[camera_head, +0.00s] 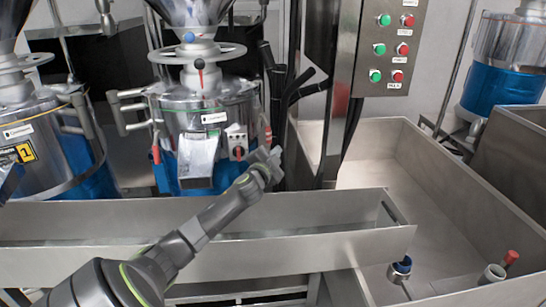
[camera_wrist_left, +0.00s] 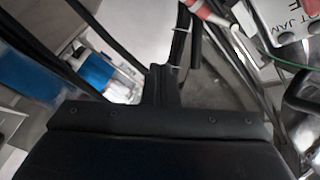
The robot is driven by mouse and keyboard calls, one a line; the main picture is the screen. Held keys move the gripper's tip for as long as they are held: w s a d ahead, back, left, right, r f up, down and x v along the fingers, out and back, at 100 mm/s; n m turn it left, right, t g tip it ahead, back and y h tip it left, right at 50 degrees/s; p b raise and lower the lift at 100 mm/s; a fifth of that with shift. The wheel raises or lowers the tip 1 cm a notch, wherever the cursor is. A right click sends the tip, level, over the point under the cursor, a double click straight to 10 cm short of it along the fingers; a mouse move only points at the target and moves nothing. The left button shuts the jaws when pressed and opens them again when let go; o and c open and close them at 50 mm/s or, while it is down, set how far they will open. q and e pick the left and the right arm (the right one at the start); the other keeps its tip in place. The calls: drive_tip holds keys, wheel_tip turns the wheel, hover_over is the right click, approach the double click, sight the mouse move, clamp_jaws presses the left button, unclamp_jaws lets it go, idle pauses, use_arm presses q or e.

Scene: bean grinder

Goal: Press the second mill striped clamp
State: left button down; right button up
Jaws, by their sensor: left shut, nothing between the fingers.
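The second mill (camera_head: 205,115) is the middle steel drum with a blue lower band, a spout and a handwheel above. A red-tipped clamp handle (camera_head: 268,134) shows on its right side, just above my left gripper (camera_head: 270,158). In the left wrist view, a red and pale handle (camera_wrist_left: 208,14) is at the top, beyond and right of the dark gripper fingers (camera_wrist_left: 164,78). The left gripper is shut and empty, and a gap shows between it and the handle in the wrist view. Stripes on the clamp are too small to make out. My right gripper is not in view.
Another mill (camera_head: 35,150) with a yellow label "1" stands at the left. A steel trough (camera_head: 330,208) crosses in front of the mills. A button panel (camera_head: 392,48) and dark cables (camera_head: 292,85) stand right of the second mill. A large steel bin (camera_head: 435,200) is at the right.

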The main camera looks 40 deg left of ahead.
use_arm(q)
drive_tip(key=shift+v, duration=1.1)
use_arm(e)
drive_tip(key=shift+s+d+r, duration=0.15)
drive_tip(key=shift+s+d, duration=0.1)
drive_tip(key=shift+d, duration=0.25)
